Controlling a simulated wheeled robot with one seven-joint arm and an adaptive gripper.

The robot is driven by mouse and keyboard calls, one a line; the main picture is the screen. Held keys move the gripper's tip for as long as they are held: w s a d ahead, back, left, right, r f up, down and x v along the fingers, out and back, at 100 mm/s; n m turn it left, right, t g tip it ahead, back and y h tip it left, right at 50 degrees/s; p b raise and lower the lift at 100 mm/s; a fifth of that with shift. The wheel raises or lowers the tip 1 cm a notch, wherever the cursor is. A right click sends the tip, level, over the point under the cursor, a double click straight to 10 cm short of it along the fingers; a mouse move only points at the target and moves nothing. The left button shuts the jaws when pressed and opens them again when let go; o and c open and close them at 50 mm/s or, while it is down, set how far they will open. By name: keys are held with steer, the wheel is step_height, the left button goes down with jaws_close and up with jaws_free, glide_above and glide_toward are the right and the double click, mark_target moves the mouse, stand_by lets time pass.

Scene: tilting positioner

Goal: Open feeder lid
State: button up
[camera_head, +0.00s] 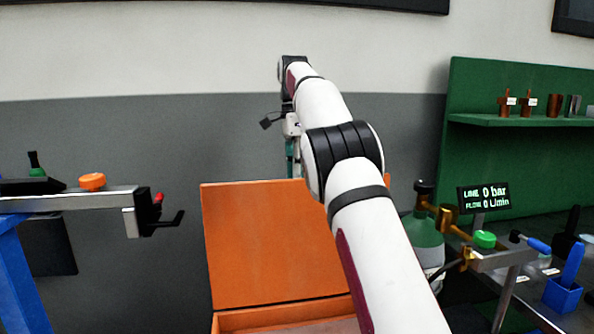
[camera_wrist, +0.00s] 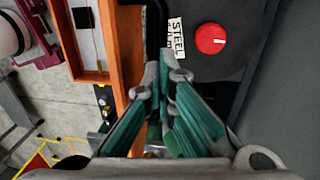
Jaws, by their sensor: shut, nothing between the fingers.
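The orange feeder lid (camera_head: 265,245) stands raised, roughly upright, at the back of the orange feeder box (camera_head: 262,318) in the head view. In the wrist view the lid (camera_wrist: 127,45) shows as an orange strip just left of my fingers, and the box (camera_wrist: 88,45) lies beyond it at the upper left. My gripper (camera_wrist: 164,65) has teal fingers that are shut and empty. In the head view its teal part (camera_head: 292,158) shows just above the lid's top edge; the fingertips are hidden behind the lid and my arm.
A red knob (camera_wrist: 210,39) and a STEEL label (camera_wrist: 176,40) sit on a dark surface right of my fingers. A clamp bar (camera_head: 80,202) is at left. A green bottle (camera_head: 424,238), a display (camera_head: 484,197) and a green shelf (camera_head: 520,121) are at right.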

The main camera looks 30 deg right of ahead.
steer(key=shift+o, duration=1.4)
step_height(320, 180, down, 4)
steer(key=shift+w+r+g, duration=0.1)
steer(key=shift+r+g, duration=0.05)
steer(key=shift+g, duration=0.35)
steer(key=shift+o, duration=0.2)
steer(key=shift+w+f, duration=0.25)
steer(key=shift+r, duration=0.15)
steer(key=shift+s+r, duration=0.1)
steer(key=shift+r, duration=0.15)
